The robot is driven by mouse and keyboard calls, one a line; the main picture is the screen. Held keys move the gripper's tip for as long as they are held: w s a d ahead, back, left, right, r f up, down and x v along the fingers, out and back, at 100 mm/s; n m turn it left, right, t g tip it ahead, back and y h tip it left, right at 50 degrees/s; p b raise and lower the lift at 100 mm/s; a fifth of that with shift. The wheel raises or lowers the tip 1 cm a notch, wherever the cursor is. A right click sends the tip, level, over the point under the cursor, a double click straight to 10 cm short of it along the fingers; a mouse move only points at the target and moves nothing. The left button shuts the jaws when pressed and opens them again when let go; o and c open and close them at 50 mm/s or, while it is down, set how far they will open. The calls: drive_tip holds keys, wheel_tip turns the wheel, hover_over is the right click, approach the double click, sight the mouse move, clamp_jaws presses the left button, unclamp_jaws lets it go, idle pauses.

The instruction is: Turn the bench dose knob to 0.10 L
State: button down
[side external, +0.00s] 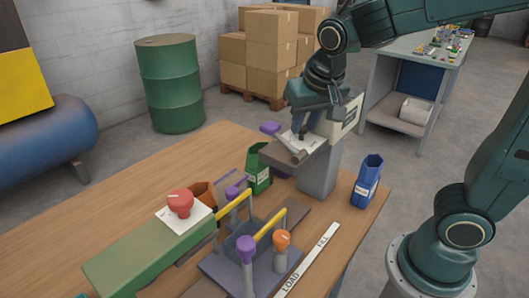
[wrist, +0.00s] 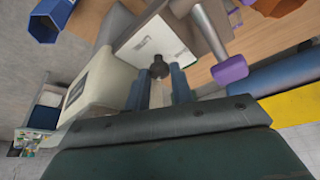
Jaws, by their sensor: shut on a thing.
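The dose knob (wrist: 158,68) is a small dark knob on a white card (wrist: 150,38) with dark markings, on top of the grey filler unit. In the side view the card (side external: 313,146) shows partly, under my gripper (side external: 302,133). My gripper comes down from above, and its blue fingers (wrist: 158,84) are closed around the knob in the wrist view. The knob's pointer and the card's markings are too small or covered to read, so its setting cannot be told.
A grey lever with a purple end (wrist: 229,72) sits close beside the card. A pale box (side external: 346,117) stands just behind. A blue container (side external: 369,179) and a green one (side external: 259,178) are nearby. A red knob (side external: 180,201) stands at the bench's left.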

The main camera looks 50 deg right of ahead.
drive_tip(key=shift+d+n+t+y, duration=0.1)
drive_tip(key=shift+n+t+y, duration=0.2)
drive_tip(key=shift+n, duration=0.75)
drive_tip(key=shift+d+n+t+y, duration=0.1)
drive_tip(key=shift+n+y, duration=0.3)
drive_tip(key=shift+n, duration=0.65)
drive_tip(key=c, duration=1.2)
unclamp_jaws()
drive_tip(key=shift+m, duration=0.4)
